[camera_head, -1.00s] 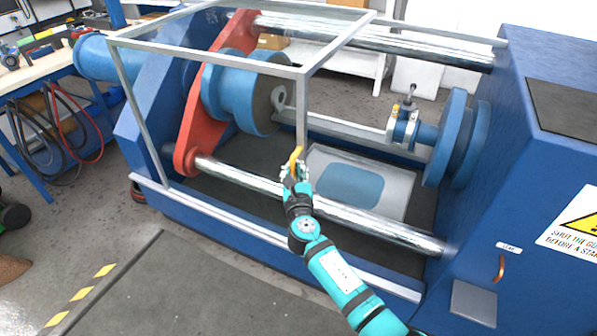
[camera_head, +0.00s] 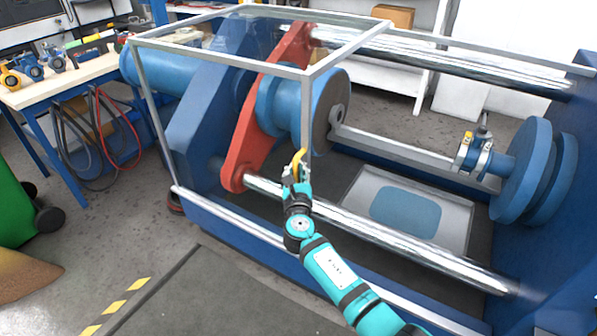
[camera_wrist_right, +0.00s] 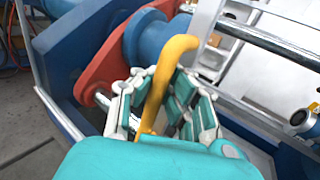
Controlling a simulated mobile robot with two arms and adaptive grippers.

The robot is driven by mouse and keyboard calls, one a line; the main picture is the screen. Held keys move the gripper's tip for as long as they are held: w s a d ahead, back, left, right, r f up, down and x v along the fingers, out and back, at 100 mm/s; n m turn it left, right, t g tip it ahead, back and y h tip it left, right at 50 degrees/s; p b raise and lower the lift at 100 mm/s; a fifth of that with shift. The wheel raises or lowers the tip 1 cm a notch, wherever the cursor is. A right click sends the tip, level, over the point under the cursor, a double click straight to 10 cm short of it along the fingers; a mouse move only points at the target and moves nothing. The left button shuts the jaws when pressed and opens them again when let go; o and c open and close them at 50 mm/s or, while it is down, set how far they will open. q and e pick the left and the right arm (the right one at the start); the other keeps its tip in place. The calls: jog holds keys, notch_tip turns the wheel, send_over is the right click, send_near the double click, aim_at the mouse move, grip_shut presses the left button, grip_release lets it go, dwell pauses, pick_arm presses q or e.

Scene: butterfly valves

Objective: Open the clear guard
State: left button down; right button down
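The clear guard (camera_head: 215,57) is a grey-framed box with see-through panes over the left part of a blue machine. Its right front post (camera_head: 306,112) carries a yellow handle (camera_head: 299,157), also seen in the right wrist view (camera_wrist_right: 166,75). My right gripper (camera_head: 297,172) is at this handle. In the right wrist view, the gripper's fingers (camera_wrist_right: 160,95) lie on both sides of the handle and appear closed around it; the exact contact is partly hidden. The right part of the machine's working space is uncovered. My left gripper is not in view.
Chrome bars (camera_head: 385,230) run along the machine past a red plate (camera_head: 265,130) and blue flanges (camera_head: 520,170). A workbench (camera_head: 60,80) with hoses stands at the left, near a green bin (camera_head: 15,205). The floor in front of the machine is clear.

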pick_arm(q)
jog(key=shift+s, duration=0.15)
pick_arm(e)
jog(key=shift+s+a+f+y, duration=0.2)
jog(key=shift+a+f+y, duration=0.15)
jog(key=shift+a+y, duration=0.1)
jog(key=c, duration=2)
grip_release()
jog(key=o, duration=0.7)
jog(key=shift+a+r+h, duration=0.1)
jog(key=shift+r+h, duration=0.1)
jog(key=shift+h, duration=0.05)
jog(key=shift+c, duration=0.2)
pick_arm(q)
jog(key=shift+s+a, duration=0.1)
pick_arm(e)
jog(key=shift+o, duration=0.3)
jog(key=shift+r, duration=0.1)
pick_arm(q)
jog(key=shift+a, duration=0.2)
pick_arm(e)
jog(key=shift+d, duration=0.25)
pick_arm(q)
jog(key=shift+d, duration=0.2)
pick_arm(e)
jog(key=s, duration=1.2)
jog(key=shift+a, duration=0.1)
